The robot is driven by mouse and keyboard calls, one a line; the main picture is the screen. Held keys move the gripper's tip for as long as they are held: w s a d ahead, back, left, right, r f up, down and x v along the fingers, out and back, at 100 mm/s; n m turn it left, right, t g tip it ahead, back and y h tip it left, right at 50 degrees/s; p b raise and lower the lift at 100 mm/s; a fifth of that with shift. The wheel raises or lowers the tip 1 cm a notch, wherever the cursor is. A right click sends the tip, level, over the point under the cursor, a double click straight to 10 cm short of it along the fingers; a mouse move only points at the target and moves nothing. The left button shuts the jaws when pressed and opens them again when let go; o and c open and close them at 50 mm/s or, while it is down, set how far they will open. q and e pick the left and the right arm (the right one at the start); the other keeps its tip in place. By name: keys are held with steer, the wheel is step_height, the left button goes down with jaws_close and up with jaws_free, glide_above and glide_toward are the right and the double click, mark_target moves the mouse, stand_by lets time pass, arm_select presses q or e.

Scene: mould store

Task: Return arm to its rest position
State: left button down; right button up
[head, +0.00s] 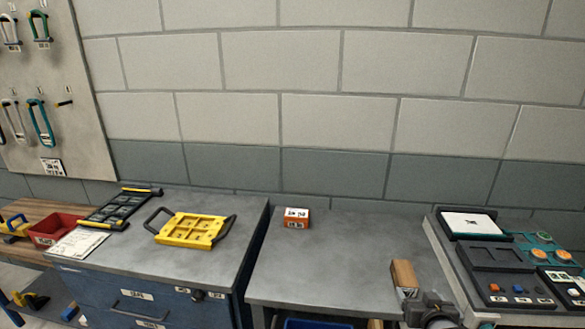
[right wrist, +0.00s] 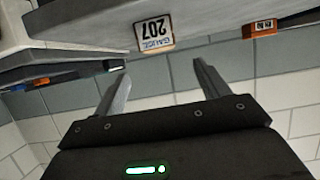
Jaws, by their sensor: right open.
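My right gripper (head: 431,304) shows at the bottom edge of the head view, in front of the grey bench's right part. In the right wrist view its two fingers (right wrist: 158,72) are spread apart with nothing between them. The rest of my right arm is out of the head view. My left gripper is not in view.
A wooden block (head: 403,273) with a white label is close by the right gripper; its label (right wrist: 154,33) shows in the wrist view. An orange labelled box (head: 296,218), a yellow mould plate (head: 190,231), a red bin (head: 53,231) and a control panel (head: 498,256) stand around. The grey bench's middle (head: 330,262) is clear.

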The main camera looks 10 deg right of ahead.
steer(key=s+a+f+n+g+y, duration=0.25)
steer(key=s+a+f+g, duration=0.3)
steer(key=s+a, duration=0.55)
steer(key=s+a+f+n+g+y, duration=0.2)
steer(key=s+a+f+n+g, duration=0.3)
steer(key=s, duration=0.9)
step_height(320, 180, down, 27)
steer(key=a+m, duration=0.1)
steer(key=m, duration=0.1)
steer(key=s+d+f+g, duration=0.1)
steer(key=s+d+f, duration=0.1)
steer(key=s+f, duration=1.4)
steer(key=shift+s+d+n, duration=0.35)
steer(key=shift+s+d, duration=0.05)
steer(key=shift+s, duration=0.4)
steer(key=shift+f, duration=0.1)
